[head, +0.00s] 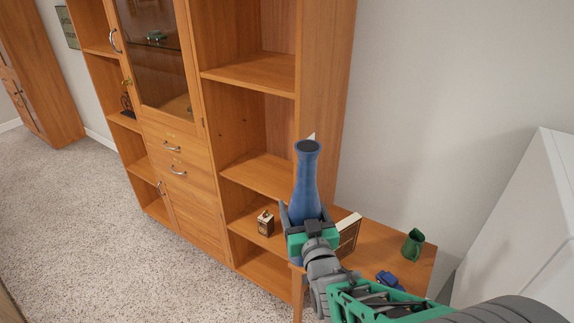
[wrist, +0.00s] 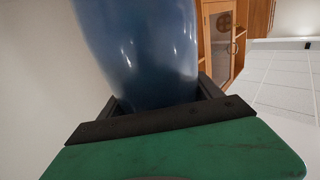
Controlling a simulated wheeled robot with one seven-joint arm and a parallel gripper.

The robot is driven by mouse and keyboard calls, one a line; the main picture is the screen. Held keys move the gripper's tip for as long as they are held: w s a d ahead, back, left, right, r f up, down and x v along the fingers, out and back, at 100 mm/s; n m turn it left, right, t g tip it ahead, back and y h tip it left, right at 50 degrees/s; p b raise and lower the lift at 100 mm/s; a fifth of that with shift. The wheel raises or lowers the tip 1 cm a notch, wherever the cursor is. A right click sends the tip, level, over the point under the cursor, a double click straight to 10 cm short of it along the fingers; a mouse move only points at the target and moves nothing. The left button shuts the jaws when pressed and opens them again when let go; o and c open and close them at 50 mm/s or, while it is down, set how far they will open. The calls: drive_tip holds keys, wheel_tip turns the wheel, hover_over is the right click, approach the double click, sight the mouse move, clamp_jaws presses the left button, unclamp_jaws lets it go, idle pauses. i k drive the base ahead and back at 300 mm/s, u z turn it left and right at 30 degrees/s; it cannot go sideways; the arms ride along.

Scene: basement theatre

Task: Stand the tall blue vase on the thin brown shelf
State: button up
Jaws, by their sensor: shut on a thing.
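The tall blue vase (head: 306,180) is upright in the head view, its dark mouth at the top. My gripper (head: 305,212) is shut on its lower part, with a finger on either side. In the wrist view the vase (wrist: 140,50) fills the middle between the dark fingers; its top is out of frame. Behind and left of the vase, a wooden cabinet has an open column of thin brown shelf boards: an upper one (head: 255,73), a middle one (head: 258,172) and a lower one (head: 243,222). I cannot tell which board the task names.
A small box-like object (head: 265,223) stands on the lower shelf. A low wooden table (head: 372,240) at right holds a green pitcher (head: 412,245), a blue toy car (head: 388,281) and a pale framed object (head: 348,232). The upper and middle shelves look clear where visible.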

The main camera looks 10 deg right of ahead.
sight(267, 176)
drive_tip(key=u, duration=0.15)
drive_tip(key=i, duration=0.7)
drive_tip(key=u, duration=1.05)
drive_tip(key=i, duration=0.55)
drive_tip(key=u, duration=0.65)
